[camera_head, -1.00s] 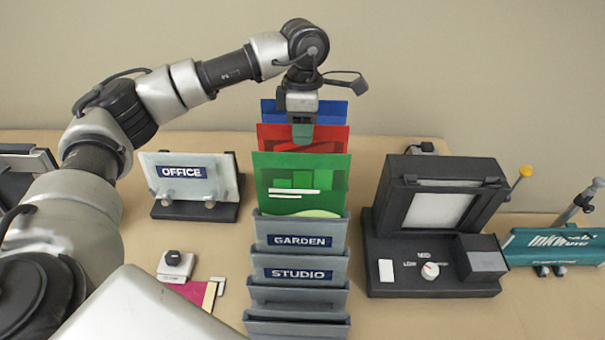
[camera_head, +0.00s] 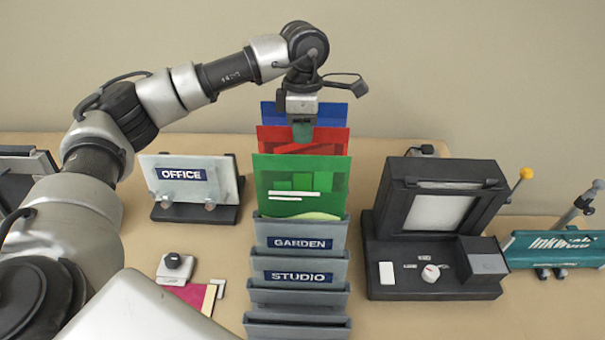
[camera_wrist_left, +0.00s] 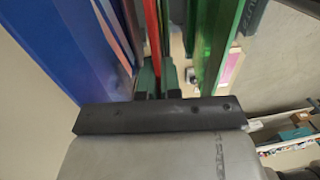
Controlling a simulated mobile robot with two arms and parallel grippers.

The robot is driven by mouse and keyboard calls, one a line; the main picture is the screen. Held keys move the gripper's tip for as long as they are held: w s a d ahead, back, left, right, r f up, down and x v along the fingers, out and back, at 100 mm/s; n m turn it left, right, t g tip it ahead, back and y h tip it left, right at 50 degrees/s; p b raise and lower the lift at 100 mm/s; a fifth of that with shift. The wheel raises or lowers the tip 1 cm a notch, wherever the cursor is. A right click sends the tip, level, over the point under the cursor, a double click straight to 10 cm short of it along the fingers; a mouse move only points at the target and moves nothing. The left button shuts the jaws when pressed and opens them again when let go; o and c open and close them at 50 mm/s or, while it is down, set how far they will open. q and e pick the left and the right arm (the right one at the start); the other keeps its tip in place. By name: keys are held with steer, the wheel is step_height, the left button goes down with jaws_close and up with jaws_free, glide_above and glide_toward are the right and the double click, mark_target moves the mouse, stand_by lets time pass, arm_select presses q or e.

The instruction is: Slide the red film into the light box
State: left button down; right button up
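The red film (camera_head: 275,138) stands upright in the stepped grey rack (camera_head: 300,237), between a blue film (camera_head: 336,112) behind and a green film (camera_head: 335,175) in front. My left gripper (camera_head: 303,132) points down over the middle of its top edge. In the left wrist view the green finger pads (camera_wrist_left: 158,80) are close together, with the thin red film (camera_wrist_left: 151,30) between them; they look shut on it. The film's lower part is hidden behind the green film. The dark light box (camera_head: 384,222) with a pale panel stands to the right. My right gripper is not in view.
An OFFICE frame on a stand (camera_head: 187,178) is left of the rack. A teal Inkwell item (camera_head: 560,250) is right of the light box. Table between rack and light box is narrow.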

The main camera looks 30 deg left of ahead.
arm_select(q)
steer(key=shift+r, duration=0.1)
stand_by(0.3)
step_height(320, 180, up, 11)
steer(key=w+p, duration=0.1)
steer(key=p, duration=0.5)
steer(key=shift+a+p, duration=0.25)
steer(key=shift+p, duration=0.1)
